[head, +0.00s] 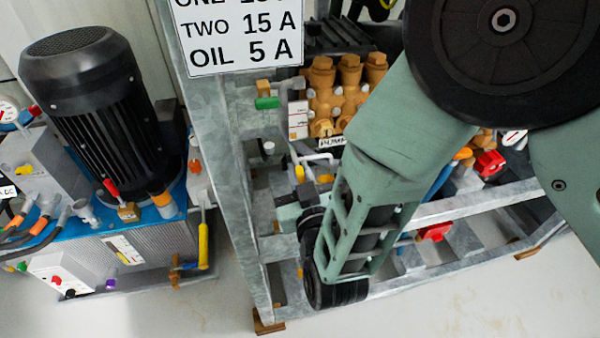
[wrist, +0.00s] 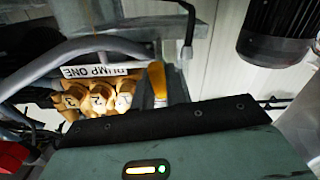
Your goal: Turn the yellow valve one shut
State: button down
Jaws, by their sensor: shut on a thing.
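The yellow valve handle (wrist: 157,80) stands beside the PUMP ONE label in the wrist view, its lower end running down to the dark edge of my gripper's body. In the head view a small yellow piece (head: 299,173), likely the same handle, shows just above my gripper (head: 288,203). My gripper is shut on the yellow valve handle, low beside the grey frame post. The fingertips and the grip itself are hidden by the gripper's body and my wrist. I cannot tell the handle's exact angle against its pipe.
Brass pump one (head: 323,90) sits behind my arm, with a green handle (head: 267,103) nearby. The grey frame post (head: 225,150) and lower rails (head: 480,205) crowd my wrist. A motor unit (head: 85,90) with another yellow handle (head: 203,247) stands left. Floor in front is clear.

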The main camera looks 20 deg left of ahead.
jog(key=shift+m+b, duration=0.3)
jog(key=shift+m, duration=0.6)
jog(key=c, duration=1.4)
grip_release()
jog(key=shift+c, duration=0.2)
jog(key=v, duration=1.7)
jog(key=shift+s+d+p, duration=0.15)
jog(key=shift+d+p, duration=0.1)
jog(key=shift+p, duration=0.15)
